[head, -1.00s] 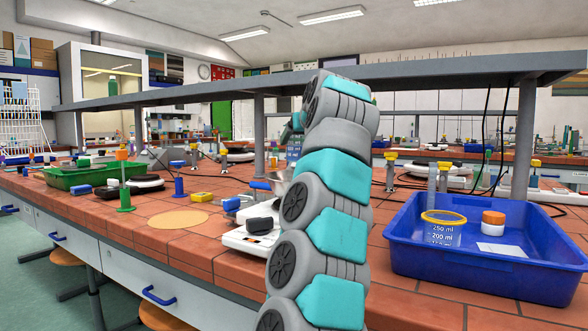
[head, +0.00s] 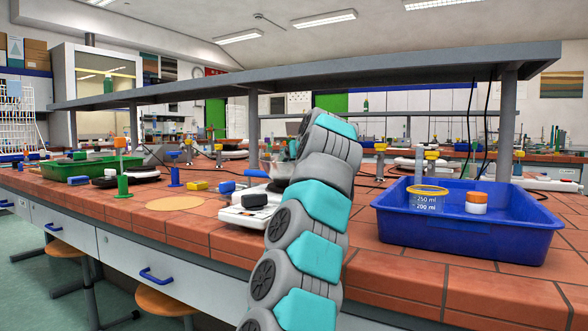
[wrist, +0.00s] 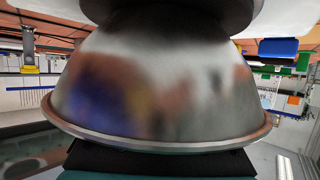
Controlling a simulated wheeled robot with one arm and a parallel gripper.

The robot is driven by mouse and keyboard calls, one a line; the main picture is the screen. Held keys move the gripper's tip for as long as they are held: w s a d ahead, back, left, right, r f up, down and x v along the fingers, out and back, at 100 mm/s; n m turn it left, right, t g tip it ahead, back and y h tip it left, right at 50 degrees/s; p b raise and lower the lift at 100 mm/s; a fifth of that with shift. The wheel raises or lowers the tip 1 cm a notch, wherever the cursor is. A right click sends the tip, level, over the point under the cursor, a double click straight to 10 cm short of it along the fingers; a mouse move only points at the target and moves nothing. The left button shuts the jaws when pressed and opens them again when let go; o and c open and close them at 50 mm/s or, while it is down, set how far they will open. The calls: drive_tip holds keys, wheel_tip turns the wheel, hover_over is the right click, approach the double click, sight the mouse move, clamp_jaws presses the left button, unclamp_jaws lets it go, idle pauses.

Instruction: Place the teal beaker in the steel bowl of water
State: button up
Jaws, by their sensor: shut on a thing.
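The steel bowl (wrist: 175,95) fills the middle of the upside-down wrist view, very close, its rim toward the lower edge. In the head view the bowl (head: 283,171) shows partly behind my arm, on the bench. I cannot see its inside or the water. My gripper (wrist: 160,158) shows as a dark shape at the lower edge of the wrist view, beside the bowl's rim. A strip of the teal beaker (wrist: 160,175) shows there, held by the gripper; the rest is out of frame.
A blue tray (head: 470,246) with a yellow-rimmed clear beaker (head: 428,200) and an orange-capped jar (head: 476,203) stands right of my arm. A white balance (head: 246,214) stands left of it. A grey shelf (head: 400,72) spans above the bench.

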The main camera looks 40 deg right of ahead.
drive_tip(key=shift+f, duration=0.2)
drive_tip(key=o, duration=1.5)
drive_tip(key=shift+c, duration=0.2)
drive_tip(key=shift+r, duration=0.1)
drive_tip(key=shift+r, duration=0.3)
drive_tip(key=b+v, duration=0.2)
drive_tip(key=v, duration=0.9)
drive_tip(key=shift+s+b, duration=0.4)
drive_tip(key=shift+a, duration=0.15)
